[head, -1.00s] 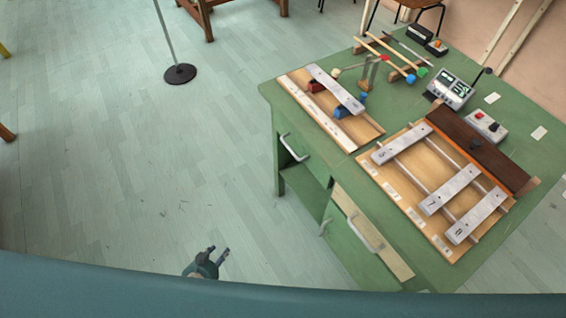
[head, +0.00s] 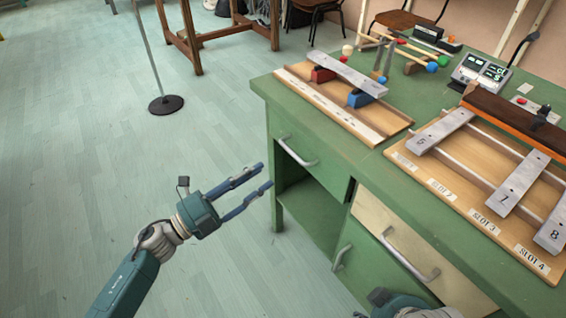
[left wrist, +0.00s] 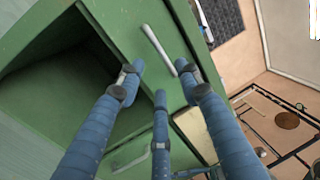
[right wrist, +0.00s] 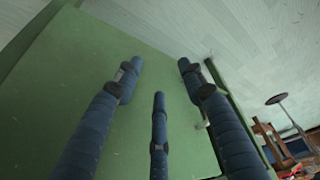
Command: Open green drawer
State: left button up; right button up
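The green drawer (head: 325,176) is at the left end of the green desk and looks closed. Its pale bar handle (head: 297,152) runs along the front. My left gripper (head: 264,177) is open and empty, left of the drawer front and apart from it, pointing toward the desk. In the left wrist view the drawer front (left wrist: 115,22) and handle (left wrist: 157,48) lie beyond the open fingers. My right gripper is at the bottom edge of the head view, its fingers hidden there; in the right wrist view its fingers (right wrist: 160,75) are open before a green panel, holding nothing.
Below the drawer is an open compartment (head: 308,213). To its right are a cream drawer (head: 375,222) and a green door with a handle (head: 341,257). Xylophone boards, mallets and a meter (head: 480,75) stand on the desktop. The floor to the left is clear near a pole stand (head: 166,104).

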aim_at(291, 154)
pick_arm(q)
jog(key=x, duration=0.7)
jog(key=shift+w+d, duration=0.2)
jog(key=shift+w+d+r+b, duration=0.15)
jog(key=shift+w+d+b, duration=0.2)
jog(key=shift+d, duration=0.15)
pick_arm(e)
jog(key=shift+w+a+r+t, duration=0.15)
jog(key=shift+w+t, duration=0.1)
jog(key=shift+w, duration=0.35)
jog(key=shift+w+a+r+t, duration=0.2)
jog(key=shift+w+t, duration=0.1)
jog(key=shift+w, duration=0.3)
jog(key=shift+w+a+r+t, duration=0.15)
jog(key=shift+w+t, duration=0.1)
jog(key=shift+w, duration=0.35)
pick_arm(q)
grip_shut()
